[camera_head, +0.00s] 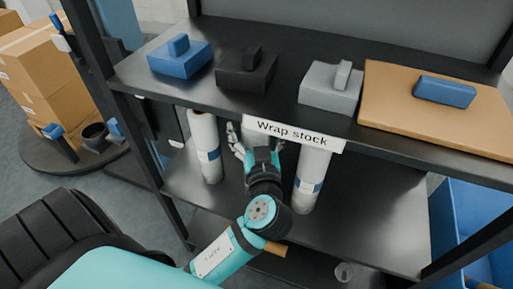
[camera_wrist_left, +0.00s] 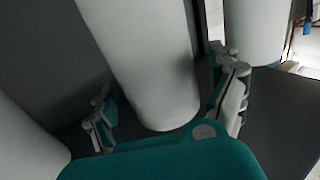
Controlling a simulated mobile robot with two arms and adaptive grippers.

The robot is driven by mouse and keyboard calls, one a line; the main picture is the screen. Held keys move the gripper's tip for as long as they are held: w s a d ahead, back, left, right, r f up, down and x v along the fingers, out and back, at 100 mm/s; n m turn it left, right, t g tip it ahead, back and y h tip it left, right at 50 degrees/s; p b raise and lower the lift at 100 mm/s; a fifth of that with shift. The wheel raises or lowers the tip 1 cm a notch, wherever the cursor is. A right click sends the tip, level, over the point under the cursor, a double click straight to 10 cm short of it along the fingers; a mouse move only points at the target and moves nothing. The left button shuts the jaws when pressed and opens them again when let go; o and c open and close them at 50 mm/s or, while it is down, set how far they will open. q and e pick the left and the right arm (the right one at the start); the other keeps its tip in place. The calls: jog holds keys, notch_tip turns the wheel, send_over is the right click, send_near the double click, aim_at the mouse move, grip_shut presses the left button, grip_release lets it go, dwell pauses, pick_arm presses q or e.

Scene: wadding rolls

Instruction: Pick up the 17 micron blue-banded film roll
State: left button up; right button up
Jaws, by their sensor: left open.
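White film rolls stand upright on the middle shelf under the "Wrap stock" sign. The left roll (camera_head: 205,135) has a blue-marked label, and the right roll (camera_head: 311,165) has a blue band near its lower end. I cannot read any micron figure. A middle roll (camera_head: 257,133) is mostly hidden behind my left gripper (camera_head: 256,146). In the left wrist view the open left gripper (camera_wrist_left: 168,108) has one finger on either side of a white roll (camera_wrist_left: 150,60). Its band is not visible there, and I cannot tell if the fingers touch it. My right gripper is not in view.
More rolls show at the right (camera_wrist_left: 258,30) and lower left (camera_wrist_left: 25,150) of the wrist view, close beside the fingers. The upper shelf (camera_head: 285,100) overhangs the rolls and holds several blocks. Shelf posts stand at both sides. The shelf right of the rolls is clear.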

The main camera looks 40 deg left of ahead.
pick_arm(q)
jog(key=shift+s, duration=0.1)
jog(key=shift+c, duration=0.3)
jog(key=shift+c, duration=1.2)
jog(key=c, duration=1.3)
jog(key=shift+r, duration=0.15)
jog(key=shift+c, duration=1.1)
